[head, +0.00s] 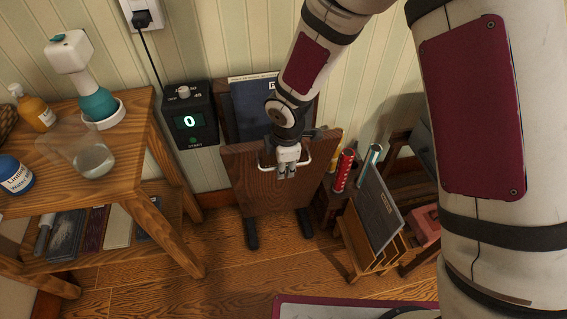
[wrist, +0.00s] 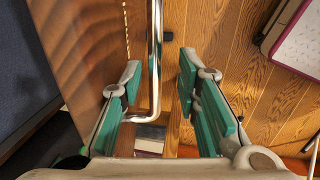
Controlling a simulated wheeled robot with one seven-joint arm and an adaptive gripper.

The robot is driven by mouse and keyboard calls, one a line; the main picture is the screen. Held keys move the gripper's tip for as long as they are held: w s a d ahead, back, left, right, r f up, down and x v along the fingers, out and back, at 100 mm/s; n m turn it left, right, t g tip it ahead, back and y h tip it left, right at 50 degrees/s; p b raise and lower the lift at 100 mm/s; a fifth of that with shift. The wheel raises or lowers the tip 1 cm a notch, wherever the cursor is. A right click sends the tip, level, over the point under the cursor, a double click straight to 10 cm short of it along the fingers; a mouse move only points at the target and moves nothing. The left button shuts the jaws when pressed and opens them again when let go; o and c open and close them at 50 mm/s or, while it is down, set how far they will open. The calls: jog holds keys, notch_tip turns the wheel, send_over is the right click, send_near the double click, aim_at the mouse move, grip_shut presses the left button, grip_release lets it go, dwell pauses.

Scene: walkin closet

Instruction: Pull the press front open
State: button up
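The press has a dark wooden front panel (head: 262,195) standing against the wall, with dark feet below it. Its top edge stands out from a dark blue sheet (head: 255,108) behind it. A shiny metal bar handle (head: 304,162) sits near the panel's top; in the wrist view the handle (wrist: 155,60) runs upright and bends towards the wooden front (wrist: 75,35). My gripper (head: 287,172) is at the handle. In the wrist view its green-padded fingers (wrist: 158,85) are open, with the bar between them and a gap visible on the right side.
A black control box (head: 190,120) showing 0 is left of the press. A wooden shelf table (head: 130,165) with bottles stands at the left. Rolled tubes (head: 343,170) and a wooden rack (head: 375,258) are close on the right. The floor in front (head: 235,270) is mostly clear.

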jog(key=shift+r, duration=0.15)
notch_tip(320, 180, up, 12)
jog(key=s, duration=0.2)
jog(key=shift+d+f, duration=0.25)
jog(key=shift+d, duration=0.05)
